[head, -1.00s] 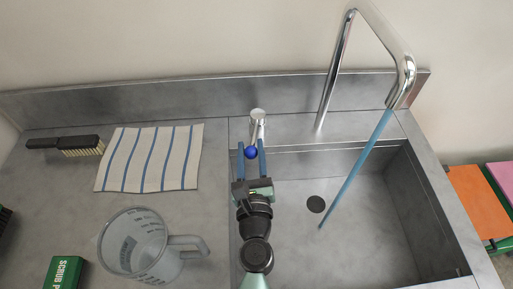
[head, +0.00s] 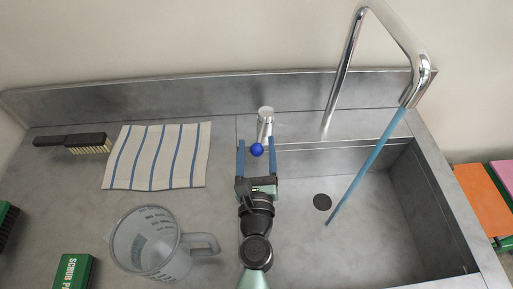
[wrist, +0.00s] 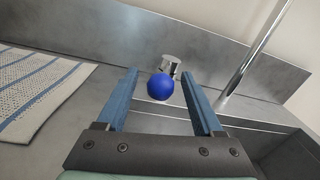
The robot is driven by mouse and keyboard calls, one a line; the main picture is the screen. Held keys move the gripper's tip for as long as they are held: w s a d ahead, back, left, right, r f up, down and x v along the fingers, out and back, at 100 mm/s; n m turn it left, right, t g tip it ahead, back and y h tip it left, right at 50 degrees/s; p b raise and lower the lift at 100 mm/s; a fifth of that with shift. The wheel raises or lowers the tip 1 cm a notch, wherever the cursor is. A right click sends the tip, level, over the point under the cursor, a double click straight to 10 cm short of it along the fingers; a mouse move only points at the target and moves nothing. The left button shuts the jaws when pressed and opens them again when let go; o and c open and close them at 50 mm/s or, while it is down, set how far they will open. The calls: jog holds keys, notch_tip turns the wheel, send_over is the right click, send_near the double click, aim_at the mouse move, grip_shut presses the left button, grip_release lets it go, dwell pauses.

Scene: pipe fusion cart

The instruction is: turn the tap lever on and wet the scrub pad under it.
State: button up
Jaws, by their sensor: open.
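The tap lever is a short chrome post (head: 265,122) with a blue ball knob (head: 257,150), at the back left of the sink. The knob also shows in the wrist view (wrist: 160,87), between the two blue fingers and apart from both. My gripper (head: 256,148) is open around the knob, holding nothing. The chrome spout (head: 420,75) arches over the sink on the right. A blue stream of water (head: 365,168) runs from its mouth to the sink floor. A green box (head: 75,272) with partly cut-off "SCRUB P" lettering lies at the lower left; no loose pad is visible.
A clear measuring jug (head: 150,245) stands on the counter left of the sink. A striped cloth (head: 157,157) and a black-handled brush (head: 85,143) lie behind it. The sink basin (head: 375,225) is empty apart from its drain (head: 322,202). Orange and pink boards (head: 482,198) stand at the right.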

jog(key=shift+s, duration=0.1)
jog(key=s+b, duration=0.3)
jog(key=s, duration=0.9)
jog(key=shift+s+d, duration=0.4)
